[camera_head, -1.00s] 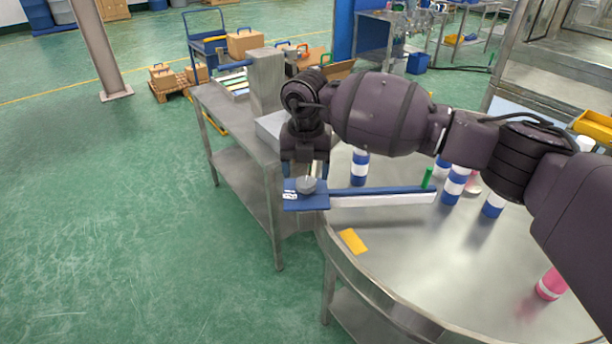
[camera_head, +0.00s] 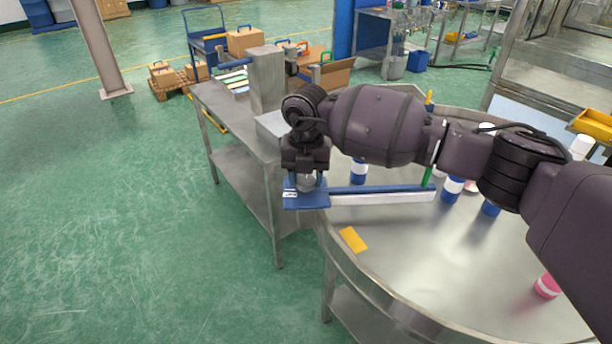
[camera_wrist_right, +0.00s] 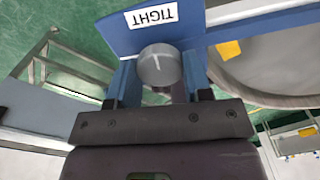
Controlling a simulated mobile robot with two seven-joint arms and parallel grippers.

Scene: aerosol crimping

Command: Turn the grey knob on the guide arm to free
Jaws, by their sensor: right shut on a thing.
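The grey knob (camera_wrist_right: 160,66) sits on a blue plate (camera_wrist_right: 120,37) that bears a white TIGHT label (camera_wrist_right: 151,16). A pale line runs across the knob's top. In the head view the knob (camera_head: 306,183) is mostly hidden under my right gripper (camera_head: 306,178). In the right wrist view the two fingers of this gripper (camera_wrist_right: 160,76) stand on both sides of the knob and are shut on it. The blue and white guide arm (camera_head: 385,194) reaches right from the plate, over the round table. My left gripper is not in view.
Blue and white cans (camera_head: 452,189) stand on the round steel table (camera_head: 420,255), with a pink can (camera_head: 547,286) near its right front. A yellow card (camera_head: 353,240) lies near the left edge. A green post (camera_head: 427,176) stands by the guide arm's far end.

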